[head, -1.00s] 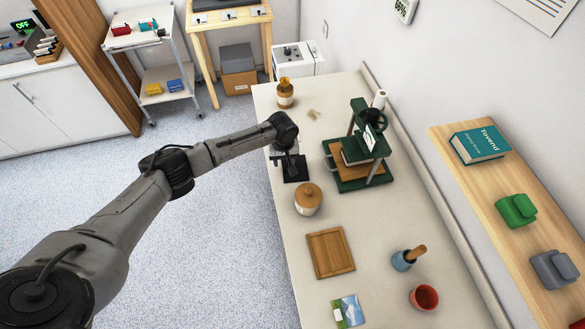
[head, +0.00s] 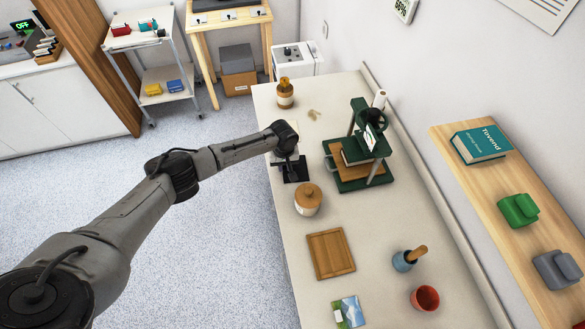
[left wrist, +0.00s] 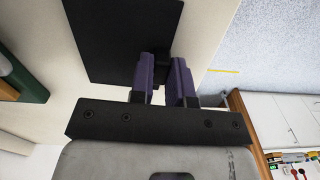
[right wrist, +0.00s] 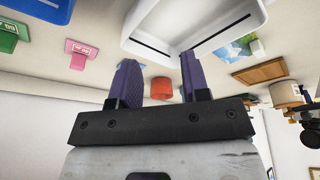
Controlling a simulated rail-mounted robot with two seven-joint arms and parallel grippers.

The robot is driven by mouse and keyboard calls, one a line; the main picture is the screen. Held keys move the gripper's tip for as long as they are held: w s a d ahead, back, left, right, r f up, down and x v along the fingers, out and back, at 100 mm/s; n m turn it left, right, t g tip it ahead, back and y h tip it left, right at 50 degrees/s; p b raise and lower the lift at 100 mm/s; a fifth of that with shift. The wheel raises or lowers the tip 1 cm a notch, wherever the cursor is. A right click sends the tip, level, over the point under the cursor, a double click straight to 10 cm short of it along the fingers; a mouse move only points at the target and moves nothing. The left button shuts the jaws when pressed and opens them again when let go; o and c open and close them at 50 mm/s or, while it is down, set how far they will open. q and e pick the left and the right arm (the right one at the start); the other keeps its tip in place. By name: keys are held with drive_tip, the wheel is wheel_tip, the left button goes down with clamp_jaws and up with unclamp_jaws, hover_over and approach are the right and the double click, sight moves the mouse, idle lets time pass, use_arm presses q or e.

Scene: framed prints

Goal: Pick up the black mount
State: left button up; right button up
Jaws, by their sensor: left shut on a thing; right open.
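The black mount (head: 297,172) is a flat dark sheet at the left edge of the long table, partly hidden by my left gripper (head: 291,161). In the left wrist view the mount (left wrist: 112,38) is a large black square, and my left gripper (left wrist: 165,78) is shut on a black part at its edge. I cannot tell whether the mount still touches the table. My right gripper (right wrist: 157,80) is open with nothing between its fingers; it is outside the head view.
A jar with a wooden lid (head: 308,200) stands close in front of the mount. A green press (head: 362,178) stands to its right and a brown bottle (head: 285,94) behind. A wooden frame (head: 331,254) lies nearer. A white tray-like thing (right wrist: 195,45) is close beyond my right fingers.

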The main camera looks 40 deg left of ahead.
use_arm(q)
clamp_jaws()
use_arm(e)
drive_tip(key=shift+a, duration=0.1)
